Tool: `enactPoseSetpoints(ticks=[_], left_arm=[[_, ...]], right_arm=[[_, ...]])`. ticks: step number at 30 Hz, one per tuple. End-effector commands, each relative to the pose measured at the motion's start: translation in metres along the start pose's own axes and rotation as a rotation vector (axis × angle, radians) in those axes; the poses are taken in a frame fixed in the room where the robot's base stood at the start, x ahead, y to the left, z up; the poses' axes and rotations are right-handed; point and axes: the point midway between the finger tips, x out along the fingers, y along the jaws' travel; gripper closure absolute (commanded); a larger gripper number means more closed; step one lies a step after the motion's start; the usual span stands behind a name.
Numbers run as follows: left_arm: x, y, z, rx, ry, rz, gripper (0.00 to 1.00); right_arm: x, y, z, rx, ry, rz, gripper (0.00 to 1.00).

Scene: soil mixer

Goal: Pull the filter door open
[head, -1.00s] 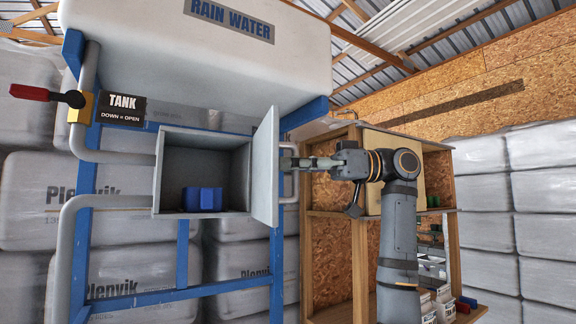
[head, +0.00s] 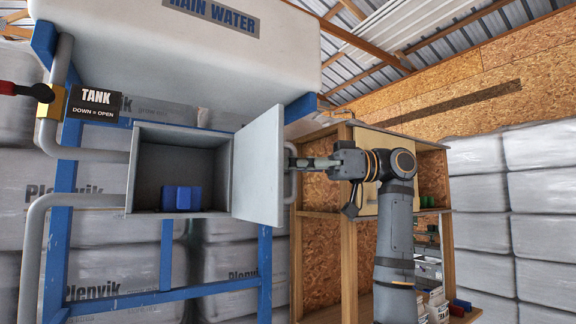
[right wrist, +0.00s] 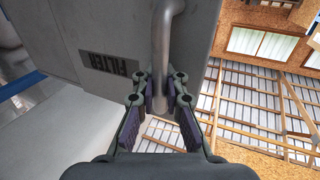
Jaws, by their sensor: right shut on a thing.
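The grey filter door (head: 259,168) stands open on the right side of the grey filter box (head: 140,172), swung outward. A blue block-like thing (head: 181,198) sits inside the box on its floor. My right gripper (head: 297,164) is at the door's outer face, shut on the door handle (head: 290,185). In the right wrist view, the curved grey handle (right wrist: 160,50) runs down between the fingers of my right gripper (right wrist: 160,98), beside the FILTER label (right wrist: 110,63) on the door. My left gripper is not in view.
The white rain water tank (head: 180,60) is above the box on a blue frame (head: 62,210). A red-handled valve (head: 45,93) and TANK sign (head: 95,103) are at left. A wooden shelf (head: 347,250) stands behind my right arm.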

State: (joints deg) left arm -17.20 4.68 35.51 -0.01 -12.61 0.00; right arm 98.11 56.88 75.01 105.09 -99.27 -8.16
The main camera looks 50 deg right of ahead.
Motion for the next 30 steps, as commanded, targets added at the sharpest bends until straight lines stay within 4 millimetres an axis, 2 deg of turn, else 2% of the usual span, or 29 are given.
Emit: enactPoseSetpoints(ticks=[1, 2, 3, 8, 17, 20, 27, 30], left_arm=[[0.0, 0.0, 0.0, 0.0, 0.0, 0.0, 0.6], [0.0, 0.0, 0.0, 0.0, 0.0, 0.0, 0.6], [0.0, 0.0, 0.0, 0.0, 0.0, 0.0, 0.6], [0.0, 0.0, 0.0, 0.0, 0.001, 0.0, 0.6], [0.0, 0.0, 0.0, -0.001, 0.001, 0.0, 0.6], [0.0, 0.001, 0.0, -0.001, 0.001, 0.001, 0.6], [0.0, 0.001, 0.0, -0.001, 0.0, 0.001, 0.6], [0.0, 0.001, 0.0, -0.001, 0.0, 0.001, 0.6]], right_arm=[[0.0, -0.001, 0.002, 0.0, -0.006, -0.002, 1.0], [0.0, -0.001, 0.002, 0.0, -0.006, -0.002, 0.9], [0.0, -0.001, 0.002, 0.0, -0.005, -0.002, 0.85], [0.0, 0.0, 0.001, 0.0, -0.004, -0.001, 0.65], [-0.002, 0.0, 0.001, 0.0, -0.002, 0.0, 0.65], [-0.015, 0.0, 0.0, 0.001, 0.0, 0.002, 0.65], [-0.06, -0.001, 0.0, 0.0, 0.001, 0.0, 0.65], [-0.072, -0.001, 0.0, 0.0, 0.0, 0.0, 0.65]])
